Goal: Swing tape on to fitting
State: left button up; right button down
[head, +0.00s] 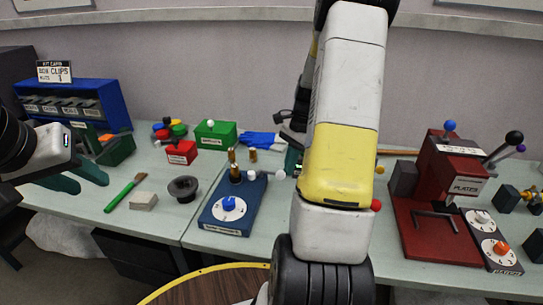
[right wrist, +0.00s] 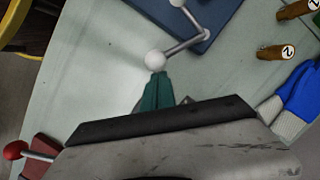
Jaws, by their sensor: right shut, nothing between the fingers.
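A dark blue box (head: 236,205) with a blue knob (head: 229,204) stands at the middle of the table; its front label is too small to read. A grey jointed lever (right wrist: 183,47) with white balls extends from this box (right wrist: 185,18) in the right wrist view. The lever's end ball (right wrist: 155,60) is right at the tips of my right gripper (right wrist: 160,80); I cannot tell whether they touch. The right gripper's teal fingers are together and empty. My left gripper (head: 92,183) is open and empty over the left table. I cannot make out a tape or fitting by name.
Brass posts (head: 253,156) stand behind the blue box. A red press (head: 450,180) stands right. My right arm hides the table's middle.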

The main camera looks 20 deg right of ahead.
jog(key=shift+s+a+m+t, duration=0.2)
jog(key=shift+s+a+m, duration=0.4)
jog(key=shift+m, duration=0.3)
jog(key=shift+s+a+m+t, duration=0.2)
jog(key=shift+s+a+m, duration=0.2)
jog(key=shift+a+m, duration=0.4)
jog(key=a+m, duration=0.1)
jog(key=s+a+m, duration=0.1)
jog(key=m, duration=0.1)
jog(key=shift+a+t, duration=0.35)
jog(key=shift+t, duration=0.05)
jog(key=shift+s+a, duration=0.1)
jog(key=shift+a, duration=0.1)
send_near(284, 175)
jog(key=s, duration=0.3)
jog(key=shift+w+d+r, duration=0.1)
jog(key=shift+d+r, duration=0.1)
jog(key=shift+d, duration=0.2)
